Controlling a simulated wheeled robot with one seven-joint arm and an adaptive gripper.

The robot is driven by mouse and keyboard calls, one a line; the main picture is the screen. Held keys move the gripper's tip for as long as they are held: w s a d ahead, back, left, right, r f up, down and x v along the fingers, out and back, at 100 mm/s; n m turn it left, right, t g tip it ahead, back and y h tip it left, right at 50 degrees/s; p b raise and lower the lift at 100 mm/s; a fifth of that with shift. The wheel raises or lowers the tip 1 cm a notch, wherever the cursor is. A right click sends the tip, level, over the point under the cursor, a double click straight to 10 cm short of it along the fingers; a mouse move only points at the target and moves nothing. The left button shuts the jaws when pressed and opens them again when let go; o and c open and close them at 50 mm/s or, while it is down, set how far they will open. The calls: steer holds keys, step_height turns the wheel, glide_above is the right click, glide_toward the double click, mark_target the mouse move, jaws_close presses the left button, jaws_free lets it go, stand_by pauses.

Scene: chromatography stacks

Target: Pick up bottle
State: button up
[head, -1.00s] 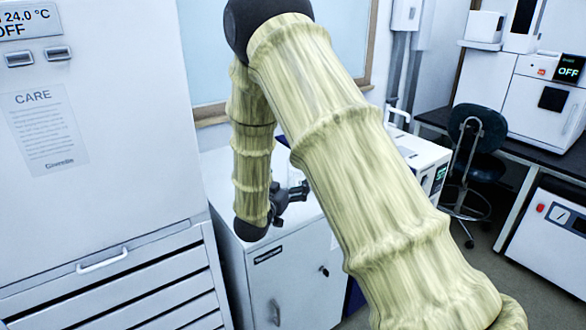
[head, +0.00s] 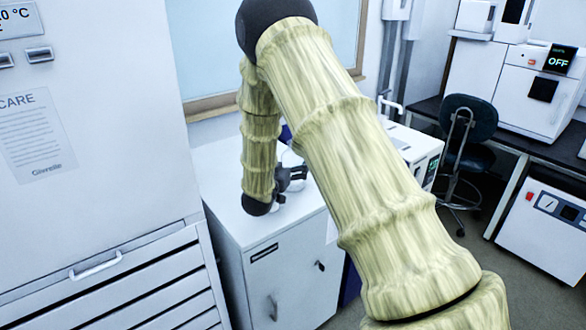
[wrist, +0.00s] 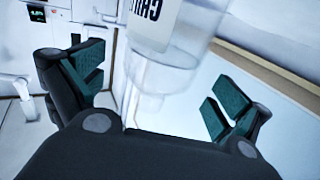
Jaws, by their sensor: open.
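A clear bottle (wrist: 185,62) with a white label and dark lettering shows at the top middle of the wrist view, cut off by the frame's top edge. It lies ahead of my gripper (wrist: 155,90), whose two green-padded fingers are spread wide on either side, with no contact visible. In the head view my gripper (head: 296,176) is low over the white cabinet top, and a pale, clear shape that may be the bottle (head: 290,158) shows just behind it. Much of the bottle is hidden there by my arm and gripper.
The white cabinet (head: 285,270) has a mostly bare top to the left of my gripper. A tall white unit with drawers (head: 100,180) stands close on the left. A window or board (head: 205,50) is behind. A dark chair (head: 468,125) stands at the right.

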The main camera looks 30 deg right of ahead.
steer(key=x, duration=0.3)
steer(key=shift+d+f+p, duration=0.1)
steer(key=shift+d+p, duration=0.1)
steer(key=shift+p, duration=0.15)
steer(key=shift+c, duration=0.2)
steer(key=shift+w, duration=0.1)
steer(key=c, duration=1.7)
